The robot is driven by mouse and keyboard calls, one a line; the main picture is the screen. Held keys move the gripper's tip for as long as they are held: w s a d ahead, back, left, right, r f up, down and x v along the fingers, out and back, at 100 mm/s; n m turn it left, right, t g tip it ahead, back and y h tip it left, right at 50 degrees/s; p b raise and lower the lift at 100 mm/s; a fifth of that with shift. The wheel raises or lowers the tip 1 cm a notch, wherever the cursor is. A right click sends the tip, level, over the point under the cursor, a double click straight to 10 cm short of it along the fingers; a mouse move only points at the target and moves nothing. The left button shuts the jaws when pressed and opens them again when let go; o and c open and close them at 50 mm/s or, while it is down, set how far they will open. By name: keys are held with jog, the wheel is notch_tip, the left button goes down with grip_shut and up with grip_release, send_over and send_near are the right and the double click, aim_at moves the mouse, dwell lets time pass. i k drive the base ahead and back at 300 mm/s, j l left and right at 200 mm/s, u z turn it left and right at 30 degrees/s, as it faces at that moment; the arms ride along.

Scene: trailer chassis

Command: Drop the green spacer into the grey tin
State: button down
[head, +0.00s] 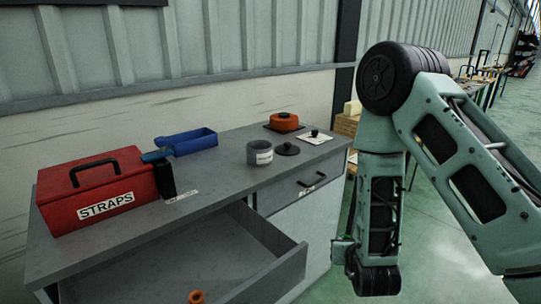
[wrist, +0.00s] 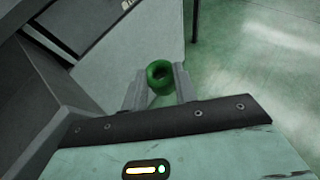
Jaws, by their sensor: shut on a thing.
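The green spacer (wrist: 160,87) is a short ring, held between the fingertips of my gripper (wrist: 160,80) in the wrist view. My gripper is shut on it. In the head view the spacer is hidden, and my arm hangs low to the right of the workbench. The grey tin (head: 259,153) stands upright and open on the bench top, with a white label on its front. A dark round lid (head: 287,149) with a knob lies beside it on the right. My gripper is apart from the tin, off the bench's right side.
A red STRAPS box (head: 98,187) stands at the bench's left, with a blue tray (head: 187,141) behind. An open drawer (head: 275,276) juts out in front, with an orange ring (head: 196,297) inside. An orange object (head: 284,121) and a white plate (head: 327,138) lie at the bench's far end.

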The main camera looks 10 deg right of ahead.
aim_at(265, 160)
jog(key=i+l+u, duration=0.2)
jog(key=l+u, duration=0.25)
jog(key=l, duration=0.35)
jog(key=l+u, duration=0.4)
jog(key=l, duration=0.4)
jog(key=l+u, duration=0.45)
jog(key=l, duration=0.4)
